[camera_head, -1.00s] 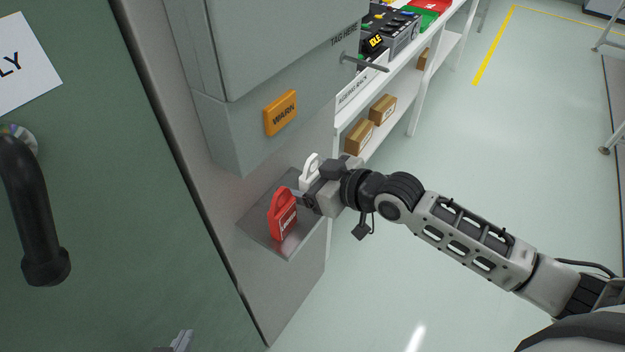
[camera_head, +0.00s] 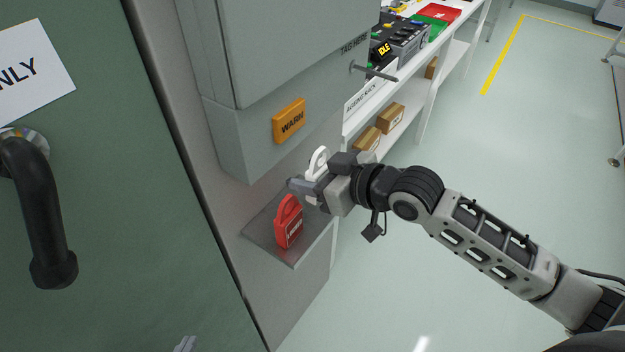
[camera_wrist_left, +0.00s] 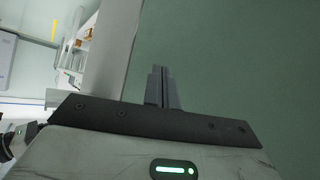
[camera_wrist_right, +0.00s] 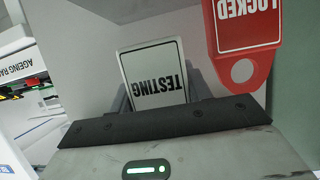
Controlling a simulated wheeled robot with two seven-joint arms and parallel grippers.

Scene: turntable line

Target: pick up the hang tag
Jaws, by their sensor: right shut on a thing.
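A white hang tag (camera_head: 317,164) with a looped top shows at my right gripper (camera_head: 298,187) in the head view. In the right wrist view the same tag (camera_wrist_right: 153,75) reads TESTING, upside down, between the fingers. My right gripper is shut on it, just above the grey tray. A red tag (camera_head: 289,226) reading LOCKED stands on the tray, below and beside the gripper. It also shows at the upper right of the right wrist view (camera_wrist_right: 245,35). My left gripper (camera_head: 185,344) is at the bottom edge of the head view; its fingers (camera_wrist_left: 163,88) are together and empty.
The grey tray (camera_head: 292,261) juts from the cabinet wall under a grey box with an orange WARN label (camera_head: 289,121). A metal peg (camera_head: 374,72) sticks out below TAG HERE. A white rack (camera_head: 421,119) stands behind. A green door with a black handle (camera_head: 45,230) is at left.

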